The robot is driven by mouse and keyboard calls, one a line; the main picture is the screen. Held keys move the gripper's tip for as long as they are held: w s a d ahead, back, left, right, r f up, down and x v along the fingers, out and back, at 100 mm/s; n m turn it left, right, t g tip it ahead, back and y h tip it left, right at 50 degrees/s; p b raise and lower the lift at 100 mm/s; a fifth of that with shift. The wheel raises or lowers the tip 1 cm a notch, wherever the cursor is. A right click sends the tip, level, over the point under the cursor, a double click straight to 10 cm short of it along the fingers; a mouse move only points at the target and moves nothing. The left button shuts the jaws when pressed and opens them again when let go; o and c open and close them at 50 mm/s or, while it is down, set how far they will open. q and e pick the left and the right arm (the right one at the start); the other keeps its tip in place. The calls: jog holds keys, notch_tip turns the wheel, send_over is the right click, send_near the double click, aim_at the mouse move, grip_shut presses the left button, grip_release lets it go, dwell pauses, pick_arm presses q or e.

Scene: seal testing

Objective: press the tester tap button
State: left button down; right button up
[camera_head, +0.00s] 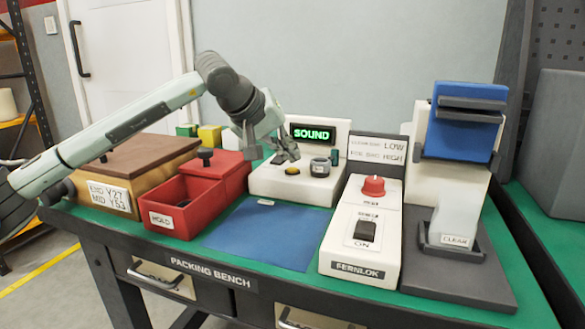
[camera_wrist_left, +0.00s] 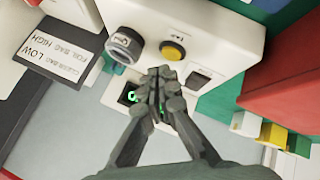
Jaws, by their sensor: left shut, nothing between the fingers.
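The white tester (camera_head: 266,182) stands at the back of the bench, with a lit green display (camera_head: 312,134) reading SOUND. A round yellow button (camera_head: 292,171) is on its top face, and it also shows in the left wrist view (camera_wrist_left: 172,51). A grey round knob or cup (camera_head: 320,167) sits beside the button. My left gripper (camera_head: 288,154) is shut and empty, just above the tester near the yellow button. In the left wrist view its fingertips (camera_wrist_left: 165,74) show just below the button, apart from it in the picture. Contact cannot be told. My right gripper is not in view.
A red bin (camera_head: 180,215) marked HOLD and a wooden box (camera_head: 112,195) stand left. A blue mat (camera_head: 262,236) lies clear in front. Right are a white sealer (camera_head: 360,250) with a red knob (camera_head: 373,187) and a blue-topped dispenser (camera_head: 460,145).

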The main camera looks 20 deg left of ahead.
aim_at(290, 170)
pick_arm(q)
jog(key=shift+r, duration=0.1)
jog(key=shift+r+p, duration=1.7)
jog(key=shift+r, duration=0.75)
jog(key=shift+f, duration=0.1)
